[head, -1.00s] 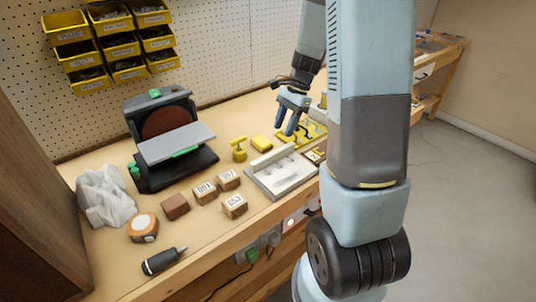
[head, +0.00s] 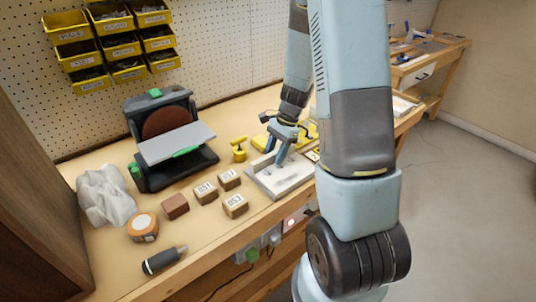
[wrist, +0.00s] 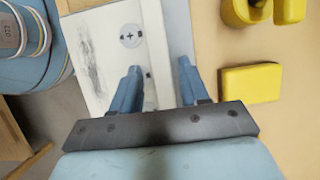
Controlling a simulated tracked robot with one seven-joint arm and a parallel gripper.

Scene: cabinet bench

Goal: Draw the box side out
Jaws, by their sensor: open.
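A pale flat fixture (head: 287,182) lies near the bench's front edge, with a raised strip along its back. In the wrist view its plate (wrist: 97,55) carries a round disc with a cross and a dark smudge. A pale upright strip (wrist: 152,40) runs along the plate's edge, with a grey band beside it; I cannot tell which piece is the box side. My gripper (head: 275,156) is open over the fixture's back part. In the wrist view its fingers (wrist: 158,82) are on either side of the strip. Whether they touch it is unclear.
A yellow block (wrist: 250,83) lies right of the fingers in the wrist view. A yellow-handled tool (head: 239,150) stands left of the fixture. Several labelled wooden blocks (head: 235,205) lie in front, and a disc sander (head: 170,140) stands behind.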

